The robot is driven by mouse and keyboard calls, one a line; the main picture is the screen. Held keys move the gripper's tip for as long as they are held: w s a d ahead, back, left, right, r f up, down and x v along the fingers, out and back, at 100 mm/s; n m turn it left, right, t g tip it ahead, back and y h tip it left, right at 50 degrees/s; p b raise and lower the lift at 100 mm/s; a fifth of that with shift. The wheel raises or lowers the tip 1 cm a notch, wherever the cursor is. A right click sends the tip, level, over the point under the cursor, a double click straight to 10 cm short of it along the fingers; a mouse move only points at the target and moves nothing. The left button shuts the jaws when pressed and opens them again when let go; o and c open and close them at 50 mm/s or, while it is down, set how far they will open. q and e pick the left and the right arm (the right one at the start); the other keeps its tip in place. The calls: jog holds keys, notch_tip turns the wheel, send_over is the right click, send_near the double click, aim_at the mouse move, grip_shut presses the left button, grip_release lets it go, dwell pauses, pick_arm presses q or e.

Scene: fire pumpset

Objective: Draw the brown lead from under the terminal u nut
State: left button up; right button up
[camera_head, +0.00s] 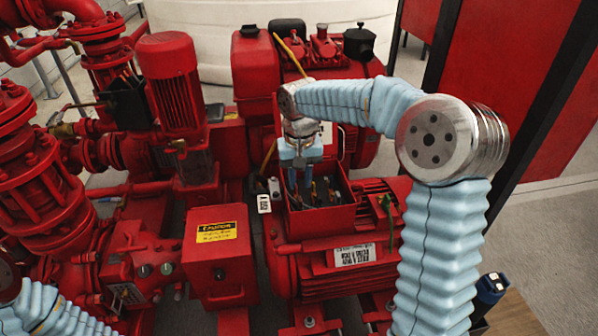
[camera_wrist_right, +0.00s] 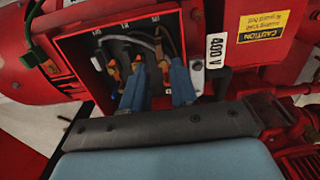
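The red open terminal box (camera_head: 322,222) sits on the red motor, and it fills the top of the right wrist view (camera_wrist_right: 193,38). Three terminals with small orange and metal fittings show inside, each with a lead. My right gripper (camera_head: 300,180) points down into the box. Its two blue fingers (camera_wrist_right: 158,75) are apart, one on each side of the rightmost terminal, with a gap between them. My left gripper is out of view; only part of its arm shows.
A 400 V tag (camera_wrist_right: 215,51) stands beside the box wall. A red box with a yellow caution label (camera_head: 216,231) is left of the terminal box. Pump pipes (camera_head: 30,150) crowd the left.

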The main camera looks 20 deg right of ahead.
aim_at(300, 199)
jog(key=shift+f, duration=0.5)
notch_tip(300, 199, down, 4)
jog(key=b, duration=0.3)
jog(key=shift+f+b, duration=0.2)
jog(key=shift+b, duration=0.15)
grip_shut()
